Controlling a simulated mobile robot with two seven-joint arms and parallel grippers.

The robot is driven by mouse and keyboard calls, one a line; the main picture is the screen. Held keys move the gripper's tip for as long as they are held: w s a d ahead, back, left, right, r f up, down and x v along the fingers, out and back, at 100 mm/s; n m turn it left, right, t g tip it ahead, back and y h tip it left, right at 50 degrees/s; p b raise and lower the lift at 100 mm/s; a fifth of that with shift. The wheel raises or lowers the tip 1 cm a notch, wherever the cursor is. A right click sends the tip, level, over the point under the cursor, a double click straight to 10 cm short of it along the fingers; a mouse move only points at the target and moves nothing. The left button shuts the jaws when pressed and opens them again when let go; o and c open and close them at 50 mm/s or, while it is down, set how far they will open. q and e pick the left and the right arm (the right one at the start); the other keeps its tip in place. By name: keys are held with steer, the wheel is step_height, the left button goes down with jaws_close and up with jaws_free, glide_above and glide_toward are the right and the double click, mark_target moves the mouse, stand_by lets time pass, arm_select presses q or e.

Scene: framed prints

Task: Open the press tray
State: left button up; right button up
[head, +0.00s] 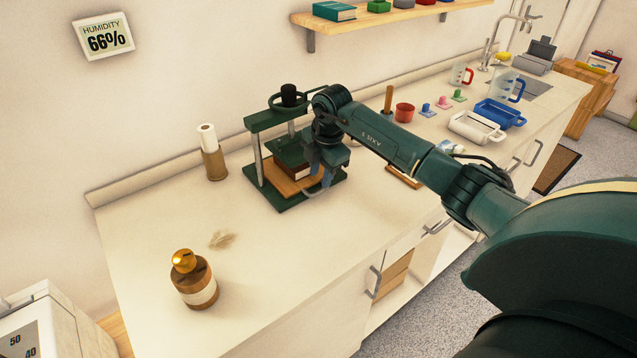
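The press is a dark green frame (283,118) with a black knob on top, standing on the counter. A wooden tray (284,187) lies on its green base, with a brown book (297,168) under the green pressing plate (290,151). My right gripper (322,188) is at the front right side of the press, at the tray's right edge, close to a curved grey piece that looks like a handle. Its fingers are partly hidden and small, so whether they are open or closed on the handle is unclear. My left gripper is out of the picture.
A brown bottle (196,285) stands at the counter's front left. A roll in a brown holder (214,160) is left of the press. Several cups, stamps and trays, including a blue tray (499,114), stand right. The counter left of the press is mostly clear.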

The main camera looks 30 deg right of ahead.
mark_target(318, 192)
steer(key=f, duration=0.5)
steer(key=shift+w, duration=0.4)
steer(key=shift+r, duration=0.1)
jaws_close()
